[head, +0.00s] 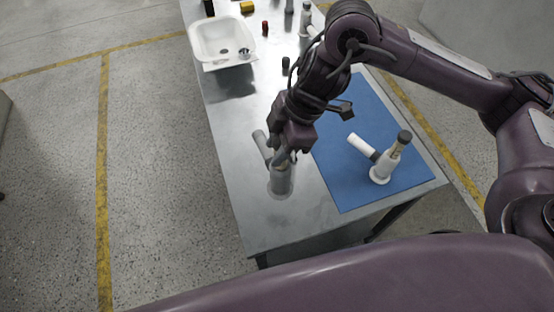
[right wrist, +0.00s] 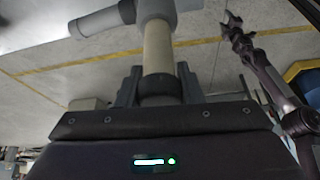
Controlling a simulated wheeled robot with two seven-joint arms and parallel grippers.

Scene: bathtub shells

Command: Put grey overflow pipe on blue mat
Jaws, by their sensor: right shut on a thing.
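The grey overflow pipe (head: 281,183) is at the near left part of the metal table, left of the blue mat (head: 345,190). It is roughly upright with its side branch pointing up and left; I cannot tell whether its foot touches the table. My right gripper (head: 284,157) is shut on its upper part and partly hides it. In the right wrist view the pipe's beige tube and dark collar (right wrist: 160,88) stand between the fingers, with the grey tee beyond. My left gripper (right wrist: 232,18) shows small in the right wrist view, its fingers apart and empty.
A white overflow pipe (head: 382,168) stands on the mat's near right part. A white tub shell (head: 215,58) lies at the table's far left. Several small parts stand at the far end. The mat's near left part is bare.

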